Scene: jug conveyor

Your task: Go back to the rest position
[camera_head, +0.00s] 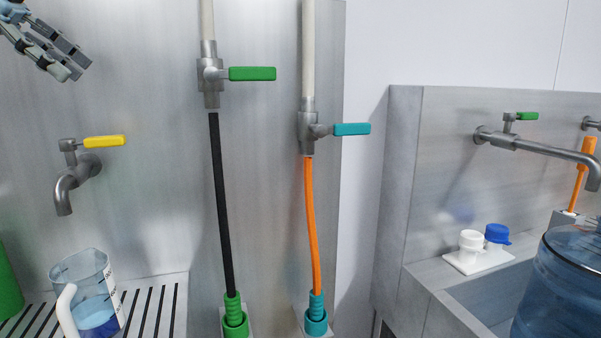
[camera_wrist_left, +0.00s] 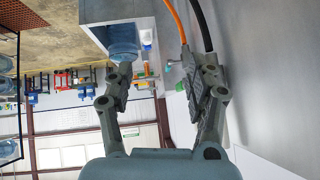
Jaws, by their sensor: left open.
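My left gripper (camera_head: 75,66) is at the upper left of the head view, in front of the steel wall panel (camera_head: 150,30). It is above the tap with the yellow handle (camera_head: 104,142) and apart from it. In the left wrist view the two fingers of the left gripper (camera_wrist_left: 156,62) are spread, with nothing held between them. My right gripper is in neither view.
Below the yellow-handled tap, a clear pitcher (camera_head: 92,290) with blue liquid stands on a slotted drain. Black (camera_head: 222,200) and orange (camera_head: 311,220) hoses hang from valves with green and teal handles.

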